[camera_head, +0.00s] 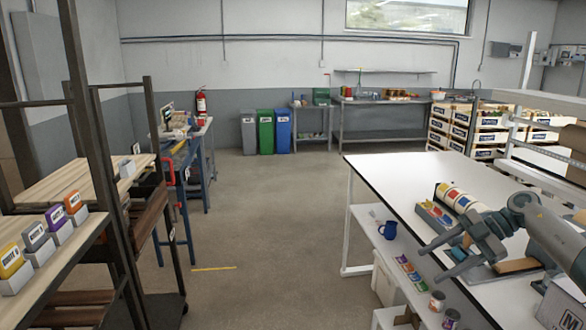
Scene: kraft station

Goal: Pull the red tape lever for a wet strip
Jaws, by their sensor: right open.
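My right gripper (433,263) reaches in from the right over the white-topped table (385,165). Its two grey fingers point left and are spread apart, with nothing between them. A brown kraft-coloured piece (517,266) lies on the table just right of the gripper, partly covered by my arm. I cannot make out a red lever there; my gripper and forearm hide that part of the tabletop. My left gripper is not in view.
A roll with coloured squares (458,197) and a tray of coloured items (433,214) sit behind the gripper. A blue mug (389,230) and small cans (437,301) stand on the lower shelf. The floor (255,240) is open.

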